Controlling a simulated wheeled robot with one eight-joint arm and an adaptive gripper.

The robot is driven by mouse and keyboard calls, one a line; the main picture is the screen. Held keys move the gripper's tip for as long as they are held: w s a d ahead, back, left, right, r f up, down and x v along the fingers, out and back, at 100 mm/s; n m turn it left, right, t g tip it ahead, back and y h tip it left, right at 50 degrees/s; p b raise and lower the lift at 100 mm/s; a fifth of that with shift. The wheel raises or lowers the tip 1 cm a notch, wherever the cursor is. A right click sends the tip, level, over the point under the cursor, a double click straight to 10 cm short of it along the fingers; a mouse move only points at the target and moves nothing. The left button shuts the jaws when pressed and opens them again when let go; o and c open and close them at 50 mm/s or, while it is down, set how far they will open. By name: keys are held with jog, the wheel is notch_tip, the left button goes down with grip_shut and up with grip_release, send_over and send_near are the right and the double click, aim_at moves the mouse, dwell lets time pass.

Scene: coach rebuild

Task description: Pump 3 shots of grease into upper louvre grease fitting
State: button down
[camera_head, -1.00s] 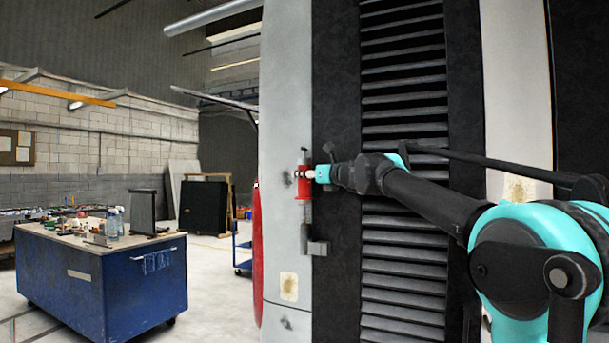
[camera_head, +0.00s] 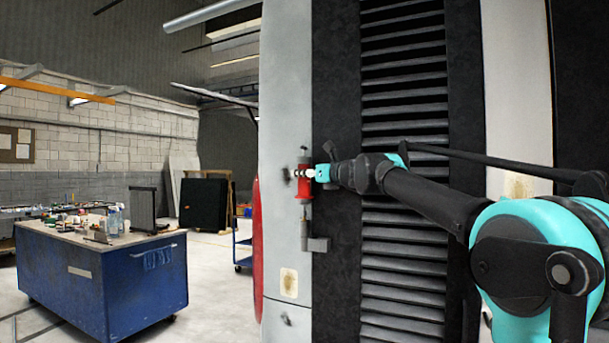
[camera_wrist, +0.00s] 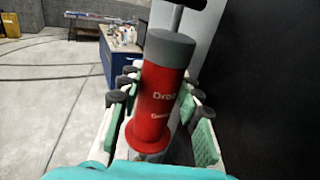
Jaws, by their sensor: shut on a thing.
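A red grease gun (camera_wrist: 158,95) with a grey cap and a dark T-shaped handle stands nearly upright in the wrist view. My gripper (camera_wrist: 157,105) is shut on its red barrel, with green-padded fingers on both sides. In the head view the red gun (camera_head: 304,188) is in front of the pale panel edge, left of the louvre (camera_head: 403,200). A grey cylindrical piece and a small grey block (camera_head: 318,244) show just below the gun. I cannot tell whether the gun's lower end touches them. The gun's tip is hidden in the wrist view.
The tall coach side with its black louvred strip stands close in front of my arm. A blue workbench (camera_head: 100,285) with tools and bottles stands at the left. A blue trolley (camera_head: 242,245) and dark panels (camera_head: 204,204) are behind. Open floor lies between.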

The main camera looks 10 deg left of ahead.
aim_at(304, 150)
jog(key=shift+r, duration=0.85)
dwell(0.3)
jog(key=shift+r, duration=2.45)
jog(key=s+a, duration=0.2)
jog(key=s, duration=0.5)
jog(key=shift+s+a, duration=0.25)
jog(key=shift+a, duration=0.15)
